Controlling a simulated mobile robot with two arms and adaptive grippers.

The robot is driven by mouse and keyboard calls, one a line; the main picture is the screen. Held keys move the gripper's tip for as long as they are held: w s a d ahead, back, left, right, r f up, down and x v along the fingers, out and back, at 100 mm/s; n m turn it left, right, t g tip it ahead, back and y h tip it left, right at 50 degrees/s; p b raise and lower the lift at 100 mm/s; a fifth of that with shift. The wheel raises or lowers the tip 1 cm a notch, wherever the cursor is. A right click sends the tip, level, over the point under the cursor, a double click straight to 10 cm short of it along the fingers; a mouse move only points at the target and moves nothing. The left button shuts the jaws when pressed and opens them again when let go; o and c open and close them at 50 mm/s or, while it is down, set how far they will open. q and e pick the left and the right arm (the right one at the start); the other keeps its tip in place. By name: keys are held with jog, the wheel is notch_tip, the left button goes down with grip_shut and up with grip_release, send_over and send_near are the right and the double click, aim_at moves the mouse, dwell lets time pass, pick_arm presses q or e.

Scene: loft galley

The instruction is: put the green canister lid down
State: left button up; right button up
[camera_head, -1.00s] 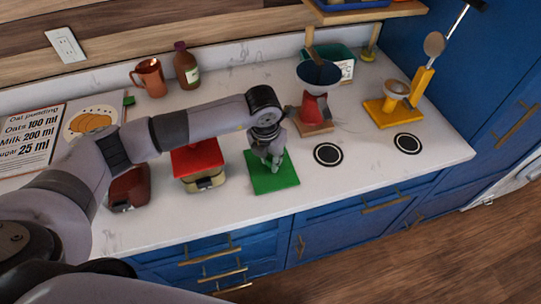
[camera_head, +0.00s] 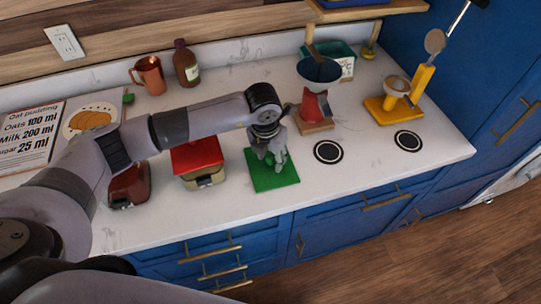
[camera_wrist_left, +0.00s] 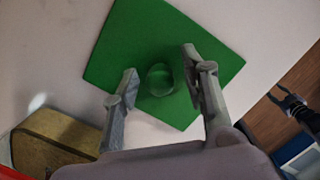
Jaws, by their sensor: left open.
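A flat green square (camera_head: 275,179) lies on the white counter near its front edge. The left wrist view also shows this green square (camera_wrist_left: 205,35). A small round green piece (camera_wrist_left: 160,80) sits near its middle; I cannot tell whether it is the lid's knob or a separate small lid on a mat. My left gripper (camera_head: 271,160) is over the square with its fingers spread. In the left wrist view my left gripper (camera_wrist_left: 158,75) has a finger on either side of the round piece, with gaps to it. My right gripper (camera_wrist_left: 288,98) shows small at the right, its fingers apart.
A beige canister (camera_head: 205,180) with a red square top (camera_head: 197,155) stands left of the green square, and a dark red canister (camera_head: 129,186) farther left. Two black round pads (camera_head: 328,152) (camera_head: 408,141) lie to the right.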

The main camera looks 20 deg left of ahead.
aim_at(268, 168)
pick_arm(q)
notch_tip(268, 168, up, 12)
jog(key=s+b, duration=0.1)
jog(key=b, duration=0.3)
jog(key=shift+s+a, duration=0.2)
jog(key=shift+s, duration=0.2)
